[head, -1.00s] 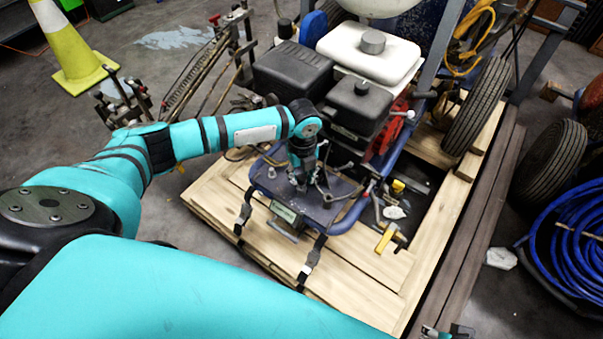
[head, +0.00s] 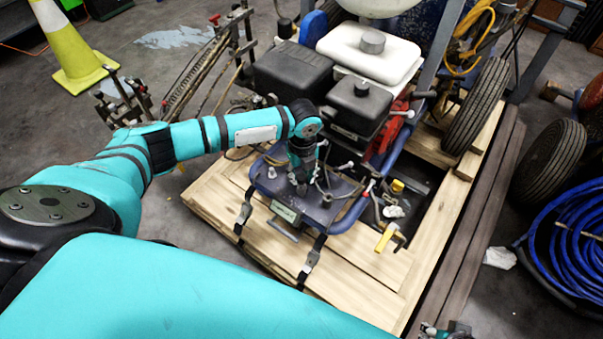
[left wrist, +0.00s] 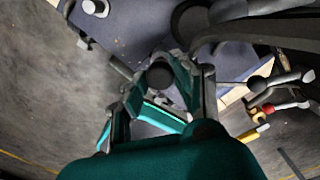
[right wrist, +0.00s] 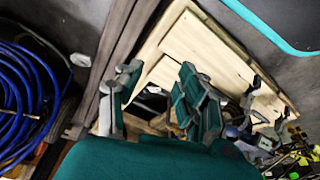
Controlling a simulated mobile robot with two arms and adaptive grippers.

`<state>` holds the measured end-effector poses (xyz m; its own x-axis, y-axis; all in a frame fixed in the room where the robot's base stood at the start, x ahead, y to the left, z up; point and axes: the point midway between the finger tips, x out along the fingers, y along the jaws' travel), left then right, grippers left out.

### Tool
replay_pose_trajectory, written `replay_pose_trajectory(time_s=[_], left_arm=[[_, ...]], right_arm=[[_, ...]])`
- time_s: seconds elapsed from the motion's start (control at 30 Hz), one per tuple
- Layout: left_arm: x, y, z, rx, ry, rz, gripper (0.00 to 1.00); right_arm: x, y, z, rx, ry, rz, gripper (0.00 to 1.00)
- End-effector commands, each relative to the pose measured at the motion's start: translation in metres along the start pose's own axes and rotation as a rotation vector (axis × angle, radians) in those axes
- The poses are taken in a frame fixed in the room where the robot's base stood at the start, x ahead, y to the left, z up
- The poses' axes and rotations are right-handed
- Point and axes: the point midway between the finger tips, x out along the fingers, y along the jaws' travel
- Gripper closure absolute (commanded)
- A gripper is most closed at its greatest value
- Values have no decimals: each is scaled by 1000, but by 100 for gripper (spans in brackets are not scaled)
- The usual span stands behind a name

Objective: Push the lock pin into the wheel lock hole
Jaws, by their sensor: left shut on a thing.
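My left gripper (head: 301,186) points down at the blue plate (head: 283,196) at the front of the line striper. In the left wrist view, the left gripper's fingers (left wrist: 160,88) are closed around a dark round-ended part (left wrist: 160,75), which looks like the lock pin. The wheel lock hole cannot be made out; the gripper and held part cover the spot below. My right gripper (head: 446,331) shows only at the bottom edge of the head view. In the right wrist view, the right gripper's fingers (right wrist: 157,98) are spread apart with nothing between them.
The machine's engine (head: 360,105) stands just behind my left gripper. A wooden pallet (head: 365,290) lies under the machine, with straps at its front. A yellow-handled tool (head: 387,236) lies on it. A blue hose coil (head: 575,240) and a tyre (head: 548,160) are at right.

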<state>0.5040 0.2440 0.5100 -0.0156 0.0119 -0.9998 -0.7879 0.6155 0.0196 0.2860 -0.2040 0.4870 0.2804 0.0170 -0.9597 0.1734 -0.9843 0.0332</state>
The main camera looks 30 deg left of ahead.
Motion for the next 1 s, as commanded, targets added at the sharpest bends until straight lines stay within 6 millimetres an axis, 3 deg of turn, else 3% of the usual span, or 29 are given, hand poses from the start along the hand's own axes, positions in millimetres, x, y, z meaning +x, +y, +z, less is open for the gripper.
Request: replay_pose_trajectory(time_s=[0.27,1.0], left_arm=[[0,0,0,0,0,0,100],[0,0,0,0,0,0,100]], right_arm=[[9,0,8,0,-21,-1,62],[22,-4,6,5,-17,-9,62]])
